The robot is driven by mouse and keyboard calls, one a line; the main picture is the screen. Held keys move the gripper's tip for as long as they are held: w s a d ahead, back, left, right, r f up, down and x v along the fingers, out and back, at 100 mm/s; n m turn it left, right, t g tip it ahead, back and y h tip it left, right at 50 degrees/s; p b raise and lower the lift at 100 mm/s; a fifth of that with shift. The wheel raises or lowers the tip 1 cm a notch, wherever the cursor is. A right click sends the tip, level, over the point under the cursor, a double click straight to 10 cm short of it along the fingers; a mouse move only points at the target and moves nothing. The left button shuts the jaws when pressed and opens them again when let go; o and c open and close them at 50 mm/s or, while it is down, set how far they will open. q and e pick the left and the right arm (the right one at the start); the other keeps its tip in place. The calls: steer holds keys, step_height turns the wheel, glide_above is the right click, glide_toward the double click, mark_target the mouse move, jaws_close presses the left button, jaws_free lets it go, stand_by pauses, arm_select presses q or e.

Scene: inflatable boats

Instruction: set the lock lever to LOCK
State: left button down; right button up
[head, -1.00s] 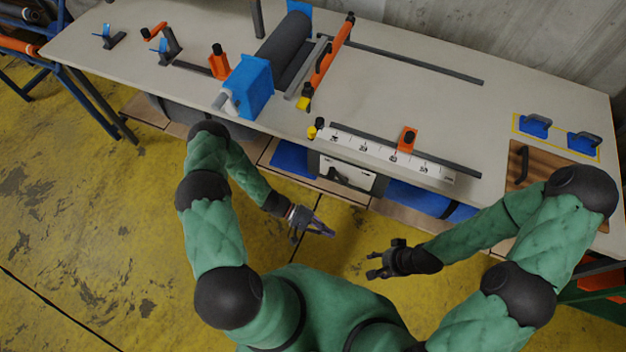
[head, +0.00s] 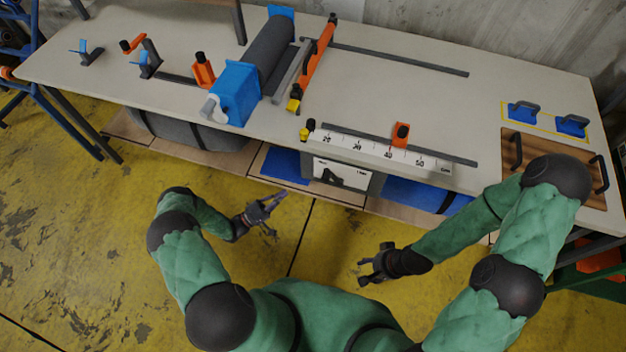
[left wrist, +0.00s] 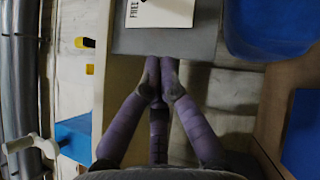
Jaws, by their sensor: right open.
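A white panel (head: 345,174) with a black lever (head: 333,178) is on the front of a grey box under the bench edge in the head view. The lever looks slanted; its label text is too small to read there. In the left wrist view the panel (left wrist: 160,12) shows at the top with the word FREE, and part of the black lever (left wrist: 145,1) is cut off at the edge. My right gripper (head: 366,266) is open and empty, in front of the bench.
The bench (head: 420,110) carries a dark roller (head: 268,50) with a blue end block (head: 238,92), a ruler (head: 385,152) and a wooden board (head: 540,158). A blue bin (head: 415,195) is under the bench right of the box. The floor in front is clear.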

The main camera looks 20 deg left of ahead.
arm_select(q)
steer(key=shift+w+d, duration=0.1)
steer(key=s+d+r+b+x, duration=0.1)
steer(key=s+d+x, duration=0.1)
steer(key=x, duration=1)
arm_select(e)
steer(key=shift+f, duration=0.65)
arm_select(q)
steer(key=shift+w+d+r, duration=0.1)
steer(key=shift+w+r, duration=0.05)
arm_select(e)
steer(key=shift+r, duration=0.1)
